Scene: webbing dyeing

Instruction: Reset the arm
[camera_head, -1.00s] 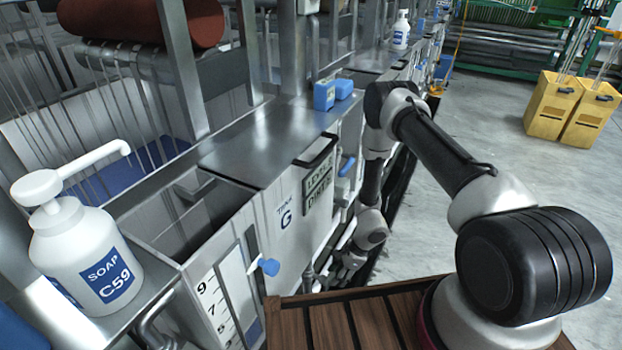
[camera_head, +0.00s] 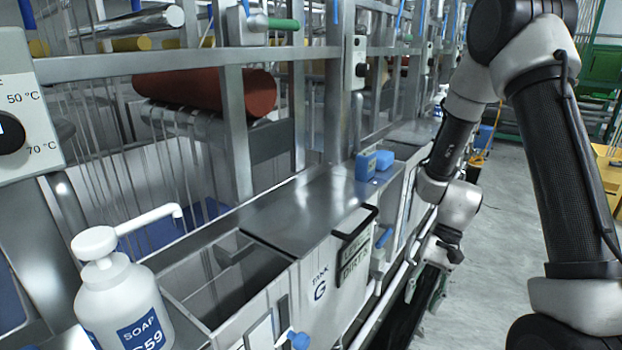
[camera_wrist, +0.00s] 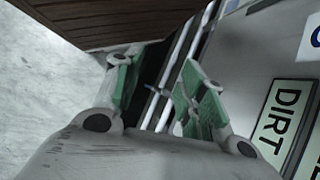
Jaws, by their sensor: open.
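My arm rises on the right of the head view and bends down beside the tank front. My gripper (camera_head: 428,290) hangs low there, pointing down next to the pipes along the machine. In the wrist view my gripper (camera_wrist: 155,90) shows two green-padded fingers spread apart with nothing between them. The gripper is open and empty. In the head view that sign (camera_head: 354,259) is on the tank G front (camera_head: 320,280), left of the gripper.
A white soap bottle (camera_head: 122,300) stands at the lower left beside the open tank. Blue blocks (camera_head: 366,166) sit on the metal cover (camera_head: 300,207). A red roll (camera_head: 240,92) is behind. Grey floor (camera_head: 500,225) lies open to the right. A brown slatted surface (camera_wrist: 110,22) is near the gripper.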

